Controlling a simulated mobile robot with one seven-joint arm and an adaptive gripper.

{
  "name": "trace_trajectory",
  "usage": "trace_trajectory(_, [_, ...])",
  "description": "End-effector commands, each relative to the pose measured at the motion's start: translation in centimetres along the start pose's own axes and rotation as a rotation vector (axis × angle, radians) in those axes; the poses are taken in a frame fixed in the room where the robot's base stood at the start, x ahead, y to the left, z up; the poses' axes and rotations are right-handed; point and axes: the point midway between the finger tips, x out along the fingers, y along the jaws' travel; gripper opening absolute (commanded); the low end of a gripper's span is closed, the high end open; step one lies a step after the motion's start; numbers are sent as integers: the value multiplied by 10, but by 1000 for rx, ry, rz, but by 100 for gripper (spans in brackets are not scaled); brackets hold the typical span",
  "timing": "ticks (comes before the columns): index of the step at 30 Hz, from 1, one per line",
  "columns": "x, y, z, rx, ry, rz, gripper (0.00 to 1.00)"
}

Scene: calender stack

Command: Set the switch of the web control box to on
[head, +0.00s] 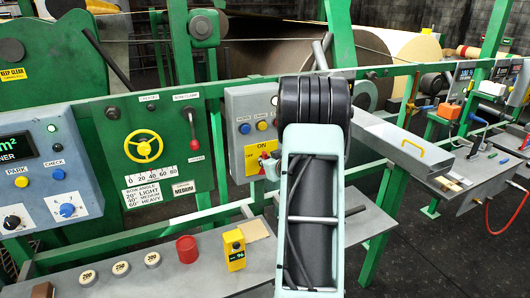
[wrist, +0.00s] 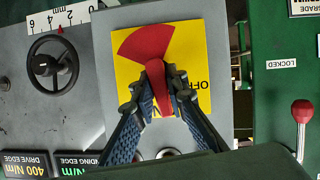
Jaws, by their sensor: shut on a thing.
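The web control box (head: 240,104) is a grey panel with a yellow plate (head: 252,165) lettered ON at the top and OFF at the left. In the wrist view the plate (wrist: 190,42) appears upside down. The red switch (wrist: 144,42) has a fan-shaped part, and its handle runs down the picture over the partly hidden ON lettering; OFF shows beside it. My gripper (wrist: 158,82) is shut on the red handle, one finger on each side. In the head view my arm hides most of the gripper, and only a bit of the red switch (head: 270,166) shows.
A green panel with a yellow handwheel (head: 143,146) and a red-knobbed lever (head: 193,125) stands left of the box. Below, a grey shelf (head: 205,262) carries a red cylinder (head: 187,249) and a yellow block (head: 234,249). A grey beam (head: 405,150) lies to the right.

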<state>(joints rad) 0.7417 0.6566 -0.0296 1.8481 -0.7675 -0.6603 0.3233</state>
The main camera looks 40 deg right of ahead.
Motion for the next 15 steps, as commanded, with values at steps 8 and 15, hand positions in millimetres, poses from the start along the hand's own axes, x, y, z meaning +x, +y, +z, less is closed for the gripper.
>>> trace_trajectory(8, [-1, 3, -3, 113, 2, -45, 0])
trace_trajectory(15, [0, 3, -1, 146, 3, -59, 0])
